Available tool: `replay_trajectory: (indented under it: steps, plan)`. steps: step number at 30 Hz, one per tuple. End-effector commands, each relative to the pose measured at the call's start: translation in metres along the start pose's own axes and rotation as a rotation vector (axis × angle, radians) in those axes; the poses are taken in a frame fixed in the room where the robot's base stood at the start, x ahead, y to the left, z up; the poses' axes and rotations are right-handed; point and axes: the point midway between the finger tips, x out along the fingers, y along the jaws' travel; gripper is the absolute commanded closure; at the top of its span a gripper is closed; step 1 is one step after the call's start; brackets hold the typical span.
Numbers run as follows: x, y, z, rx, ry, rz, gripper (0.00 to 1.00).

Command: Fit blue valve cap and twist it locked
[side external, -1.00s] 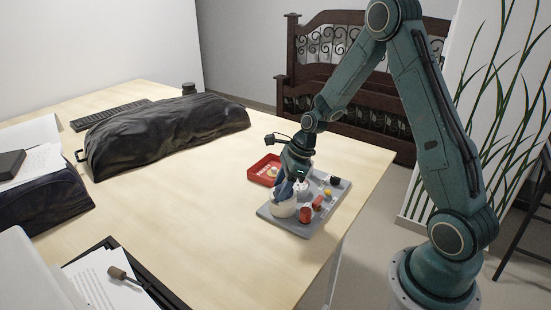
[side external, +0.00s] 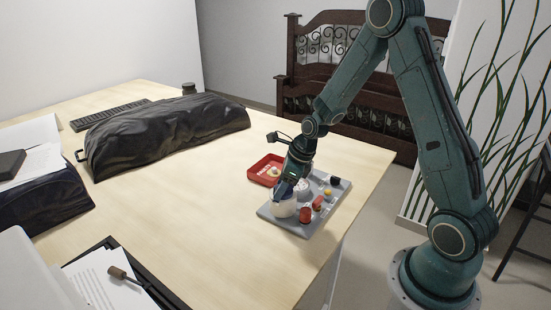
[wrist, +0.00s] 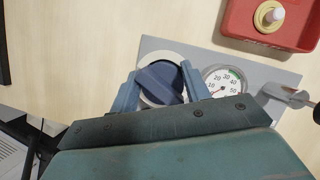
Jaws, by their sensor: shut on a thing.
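The blue valve cap (wrist: 162,82) is a dark blue disc with a raised bar. In the wrist view it sits over a pale round seat (wrist: 145,99) on the grey panel (wrist: 151,44). My gripper (wrist: 166,85) is shut on the cap, one finger at each side. In the side view my gripper (side external: 287,194) points down at the white round housing (side external: 284,209) at the panel's near left end. The cap is mostly hidden there by the fingers. I cannot tell whether the cap is fully seated.
A dial gauge (wrist: 224,83) stands right beside the cap. Red parts (side external: 306,215) and a black knob (side external: 335,181) are on the grey panel. A red tray (side external: 258,172) lies behind it. A black bag (side external: 165,133) lies farther left. The table left of the panel is clear.

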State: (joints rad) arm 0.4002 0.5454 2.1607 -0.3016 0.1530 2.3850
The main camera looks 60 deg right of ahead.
Motion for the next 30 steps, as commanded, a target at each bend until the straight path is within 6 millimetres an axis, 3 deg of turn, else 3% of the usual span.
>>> replay_trajectory:
  steps: [1,15,24,25,28,30]
  plan:
    - [0.0023,0.0007,-0.0109,0.029,0.029,-0.001,0.97]
    - [0.0022,-0.0004,-0.0108,0.285,0.029,-0.111,0.97]
    - [0.0021,-0.0012,-0.0115,0.316,0.030,-0.125,0.97]
    - [0.0021,-0.0012,-0.0115,0.316,0.030,-0.125,0.51]
    - [0.0020,-0.0012,-0.0115,0.315,0.030,-0.125,0.32]
    - [0.0020,-0.0013,-0.0115,0.315,0.029,-0.125,0.28]
